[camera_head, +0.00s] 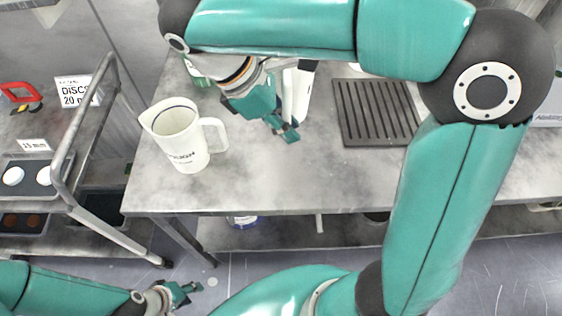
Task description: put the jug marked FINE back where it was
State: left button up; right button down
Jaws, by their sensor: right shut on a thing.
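A white jug (178,138) stands upright on the grey bench, near its left front corner. Its handle points right, and its partly legible marking seems to end in "OUGH", not FINE. My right gripper (284,131) is over the bench to the right of this jug, apart from it. It is shut on a white thing (303,92) largely hidden behind the gripper and arm; no marking on it can be read. My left gripper (187,292) is low at the bottom left, in front of the bench, empty with its fingers apart.
A dark slotted tray (378,112) lies on the bench to the right. A cart (62,205) with a rail, labels and discs stands at the left. A container (242,221) is under the bench. The bench front between jug and tray is clear.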

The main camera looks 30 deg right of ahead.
notch_tip(320, 180, down, 17)
jog(key=shift+s+f, duration=0.1)
dwell(0.3)
jog(key=shift+f+b, duration=0.1)
jog(key=shift+b, duration=0.2)
jog(key=c, duration=1.1)
grip_release()
jog(key=v, duration=1.2)
